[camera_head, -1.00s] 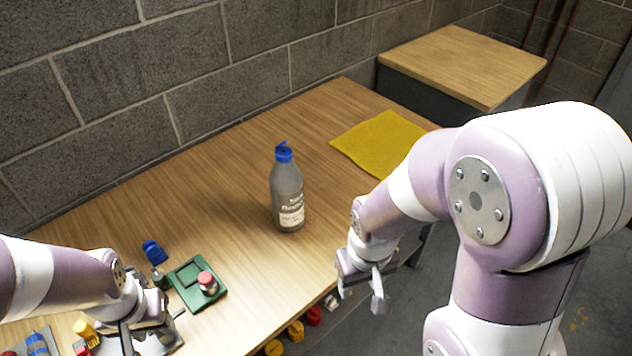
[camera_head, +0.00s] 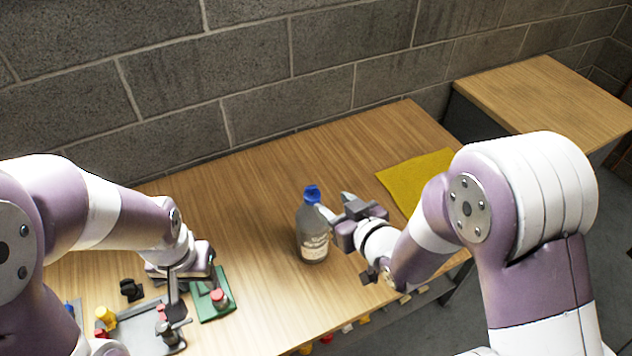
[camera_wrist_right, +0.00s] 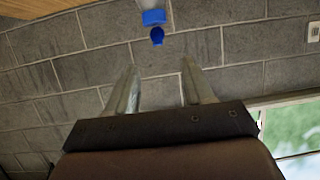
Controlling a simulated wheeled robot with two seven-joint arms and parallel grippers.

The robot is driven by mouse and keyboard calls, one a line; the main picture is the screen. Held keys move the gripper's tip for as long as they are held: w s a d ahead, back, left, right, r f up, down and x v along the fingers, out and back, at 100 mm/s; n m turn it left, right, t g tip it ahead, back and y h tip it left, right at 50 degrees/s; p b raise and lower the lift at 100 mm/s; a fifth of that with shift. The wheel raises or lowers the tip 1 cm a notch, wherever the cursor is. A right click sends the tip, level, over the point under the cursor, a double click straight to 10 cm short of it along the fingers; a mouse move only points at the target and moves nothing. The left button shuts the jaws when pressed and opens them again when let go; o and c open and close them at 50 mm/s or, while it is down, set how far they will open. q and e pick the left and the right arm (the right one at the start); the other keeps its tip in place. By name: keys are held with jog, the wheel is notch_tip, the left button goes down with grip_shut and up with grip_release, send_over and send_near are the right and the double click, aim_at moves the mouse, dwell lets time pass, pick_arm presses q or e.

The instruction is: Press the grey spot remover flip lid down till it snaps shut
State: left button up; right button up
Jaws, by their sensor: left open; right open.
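The grey spot remover bottle (camera_head: 313,238) stands upright on the wooden table, its label facing my side. Its blue cap (camera_head: 312,193) has the flip lid raised. In the right wrist view the bottle (camera_wrist_right: 152,4) appears upside down at the top edge, and the blue flip lid (camera_wrist_right: 157,35) stands off the cap (camera_wrist_right: 154,17). My right gripper (camera_head: 335,206) is open and empty, close to the bottle's right side near its shoulder; touching or apart cannot be told. My left gripper (camera_head: 188,285) is open above the table at the left, near the green pad, away from the bottle.
A green pad (camera_head: 207,305) with a red-topped piece (camera_head: 219,297), a grey tray (camera_head: 140,325) and a yellow knob (camera_head: 105,315) lie at the front left. A yellow cloth (camera_head: 405,185) lies behind right. The table behind the bottle is clear, up to the block wall.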

aim_at(314, 187)
jog(key=x, duration=0.3)
jog(key=p+x, duration=0.1)
jog(key=x, duration=0.5)
jog(key=shift+w+d+f, duration=0.15)
jog(key=shift+w+f, duration=0.1)
jog(key=shift+w, duration=0.1)
jog(key=shift+w+a+f, duration=0.15)
jog(key=shift+w+a, duration=0.15)
jog(key=shift+a, duration=0.1)
jog(key=shift+w+d+f, duration=0.1)
grip_shut()
